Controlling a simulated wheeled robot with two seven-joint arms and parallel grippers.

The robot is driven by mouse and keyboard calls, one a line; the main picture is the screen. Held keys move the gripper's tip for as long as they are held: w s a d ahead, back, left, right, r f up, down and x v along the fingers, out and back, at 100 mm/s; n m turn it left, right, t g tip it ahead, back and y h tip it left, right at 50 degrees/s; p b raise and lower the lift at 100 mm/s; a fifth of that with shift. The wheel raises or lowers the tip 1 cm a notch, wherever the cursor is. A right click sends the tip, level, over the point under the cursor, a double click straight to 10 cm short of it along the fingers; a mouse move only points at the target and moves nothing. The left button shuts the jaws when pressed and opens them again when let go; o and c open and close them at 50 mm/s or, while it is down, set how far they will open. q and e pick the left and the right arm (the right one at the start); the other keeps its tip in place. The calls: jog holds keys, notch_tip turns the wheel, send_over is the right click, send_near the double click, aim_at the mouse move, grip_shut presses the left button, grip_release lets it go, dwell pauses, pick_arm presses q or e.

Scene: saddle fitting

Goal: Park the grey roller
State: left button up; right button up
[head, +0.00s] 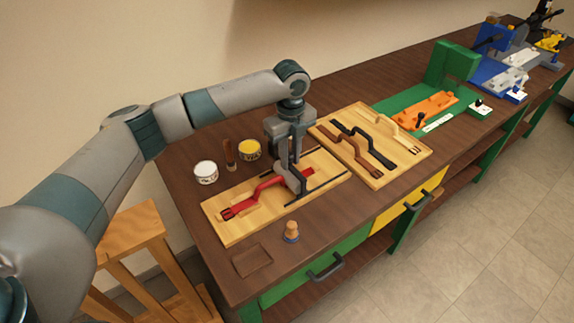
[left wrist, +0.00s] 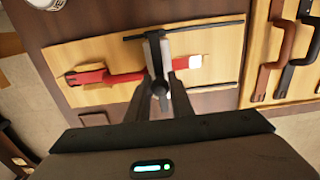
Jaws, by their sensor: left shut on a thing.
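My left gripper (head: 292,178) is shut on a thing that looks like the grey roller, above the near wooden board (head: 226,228). In the left wrist view the gripper (left wrist: 162,92) has its fingers on either side of a dark knob-like part, with a light and dark grey bar (left wrist: 154,50) beyond it. In the head view the fingers mostly hide the held thing. It overlaps the red handle-shaped piece (head: 264,190) in the picture; I cannot tell whether they touch. The red piece also shows in the left wrist view (left wrist: 88,77), with a white end. My right gripper is out of view.
A white pot (head: 206,173), a yellow-topped pot (head: 250,150) and a brown stick (head: 229,153) stand behind the board. A second board (head: 365,170) with brown and black pieces is right.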

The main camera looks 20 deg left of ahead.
pick_arm(q)
jog(key=shift+w+d, duration=0.3)
jog(key=shift+w, duration=0.1)
jog(key=shift+d, duration=0.1)
jog(key=shift+w+d+r, duration=0.2)
jog(key=shift+w+d, duration=0.3)
jog(key=shift+w, duration=0.1)
jog(key=shift+w+d, duration=0.15)
dwell(0.3)
